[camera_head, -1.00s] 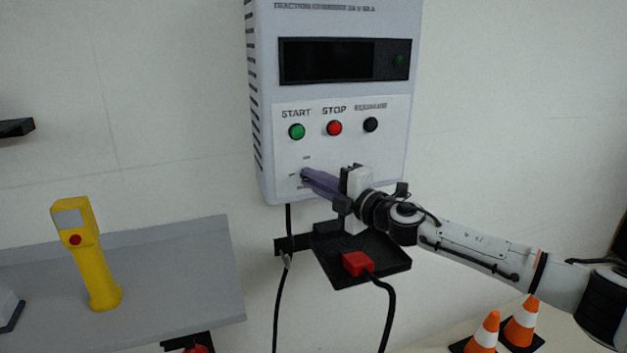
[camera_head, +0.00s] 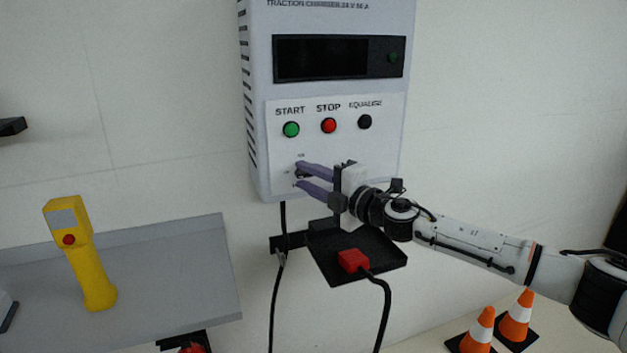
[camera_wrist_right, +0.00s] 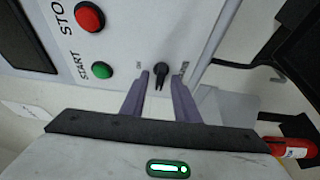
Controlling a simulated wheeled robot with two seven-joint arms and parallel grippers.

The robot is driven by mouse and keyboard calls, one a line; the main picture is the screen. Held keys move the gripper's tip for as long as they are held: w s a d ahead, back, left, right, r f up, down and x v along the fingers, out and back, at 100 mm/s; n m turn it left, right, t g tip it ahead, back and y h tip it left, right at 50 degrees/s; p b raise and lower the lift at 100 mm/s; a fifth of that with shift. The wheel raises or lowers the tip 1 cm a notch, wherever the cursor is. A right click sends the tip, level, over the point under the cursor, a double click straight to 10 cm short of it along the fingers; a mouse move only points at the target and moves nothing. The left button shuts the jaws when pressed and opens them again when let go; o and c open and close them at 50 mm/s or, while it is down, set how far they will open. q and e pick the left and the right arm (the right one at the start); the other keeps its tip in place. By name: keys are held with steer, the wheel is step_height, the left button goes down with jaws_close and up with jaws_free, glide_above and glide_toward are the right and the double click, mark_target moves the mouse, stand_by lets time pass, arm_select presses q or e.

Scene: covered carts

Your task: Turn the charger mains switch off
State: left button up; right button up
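The charger (camera_head: 335,80) is a pale grey wall box with a dark display and START, STOP and EQUALISE buttons. Its mains switch (camera_wrist_right: 160,73) is a small black rotary knob low on the front panel, seen clearly in the right wrist view. My right gripper (camera_head: 299,174) is open in front of the lower panel; in the right wrist view its purple fingers (camera_wrist_right: 160,82) stand either side of the knob. I cannot tell whether they touch it. The knob's pointer runs toward the gripper in that view. My left gripper is not in view.
A black shelf (camera_head: 385,256) with a red connector (camera_head: 353,260) and black cable is below the charger. A yellow handset (camera_head: 80,255) stands on a grey surface (camera_head: 200,270) at left. Orange cones (camera_head: 516,314) stand at lower right.

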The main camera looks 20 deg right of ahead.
steer(key=b+v, duration=0.1)
steer(key=v, duration=0.9)
steer(key=shift+s, duration=0.1)
steer(key=s+a+f+m+g, duration=0.1)
steer(key=s+a+f+m, duration=0.25)
steer(key=f, duration=0.35)
steer(key=s+a+f+m+g, duration=0.1)
steer(key=s+a+f+m, duration=0.2)
steer(key=a+f, duration=0.35)
steer(key=s+a+f+m+g, duration=0.1)
steer(key=s+a+f+m, duration=0.2)
steer(key=f, duration=0.6)
steer(key=s+d+f+m+g+h, duration=0.2)
steer(key=s+f+m, duration=0.3)
steer(key=s+f, duration=0.6)
steer(key=s+d+f+m+g+h, duration=0.2)
steer(key=s+f+m, duration=0.4)
steer(key=s+f, duration=0.5)
steer(key=s+h, duration=0.1)
steer(key=s, duration=0.3)
steer(key=shift+g, duration=0.4)
steer(key=shift+d+m, duration=0.1)
steer(key=shift+m, duration=0.15)
